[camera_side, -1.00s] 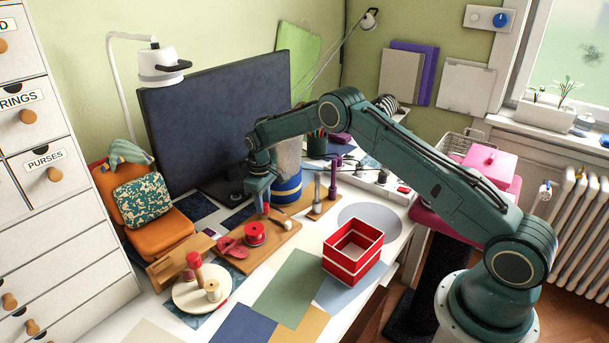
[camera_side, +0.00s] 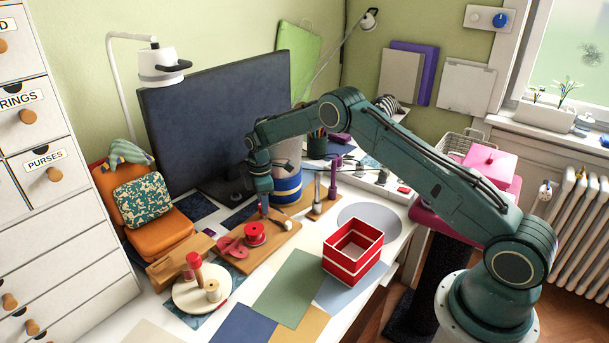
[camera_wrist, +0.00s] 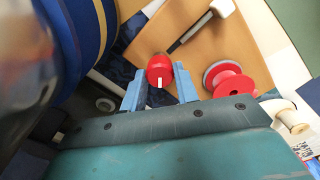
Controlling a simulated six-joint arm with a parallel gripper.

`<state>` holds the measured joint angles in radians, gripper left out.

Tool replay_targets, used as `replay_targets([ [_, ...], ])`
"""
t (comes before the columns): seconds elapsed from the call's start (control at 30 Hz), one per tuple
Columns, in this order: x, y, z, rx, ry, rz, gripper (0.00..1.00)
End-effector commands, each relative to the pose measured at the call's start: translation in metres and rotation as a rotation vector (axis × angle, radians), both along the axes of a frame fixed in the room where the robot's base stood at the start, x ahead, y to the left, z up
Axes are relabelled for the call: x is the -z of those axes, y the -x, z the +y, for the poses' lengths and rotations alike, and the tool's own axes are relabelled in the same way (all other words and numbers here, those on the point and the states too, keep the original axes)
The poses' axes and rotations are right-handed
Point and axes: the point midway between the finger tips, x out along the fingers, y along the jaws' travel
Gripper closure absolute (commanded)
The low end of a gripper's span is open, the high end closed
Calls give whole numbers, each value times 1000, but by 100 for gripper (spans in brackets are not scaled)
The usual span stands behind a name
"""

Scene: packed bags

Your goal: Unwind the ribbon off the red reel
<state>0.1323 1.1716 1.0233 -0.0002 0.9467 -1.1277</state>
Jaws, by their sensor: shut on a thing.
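The red reel (camera_side: 255,232) stands on a wooden board on the desk. It also shows in the wrist view (camera_wrist: 228,83), right of my fingers and apart from them. In the wrist view my gripper's blue fingers (camera_wrist: 159,88) are shut on a small rounded red piece (camera_wrist: 159,68) with a white strip. I cannot tell whether any ribbon joins this piece to the reel.
A dark-shafted tool with a pale head (camera_side: 282,223) lies on the board (camera_side: 265,250). A blue-banded cylinder (camera_side: 287,188) stands close behind my gripper. A red box (camera_side: 352,262) is to the right, and a round tray with spools (camera_side: 187,298) is front left.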

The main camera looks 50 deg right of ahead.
Motion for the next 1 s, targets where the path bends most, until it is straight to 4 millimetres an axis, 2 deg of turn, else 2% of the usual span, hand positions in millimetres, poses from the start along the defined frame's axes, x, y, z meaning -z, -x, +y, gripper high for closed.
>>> replay_targets([
  [0.43,-1,0,0,-14,0,1,93],
  [0.47,-1,0,0,-14,1,1,66],
  [0.57,-1,0,0,-14,0,0,48],
  [1.0,-4,0,0,-14,0,0,48],
])
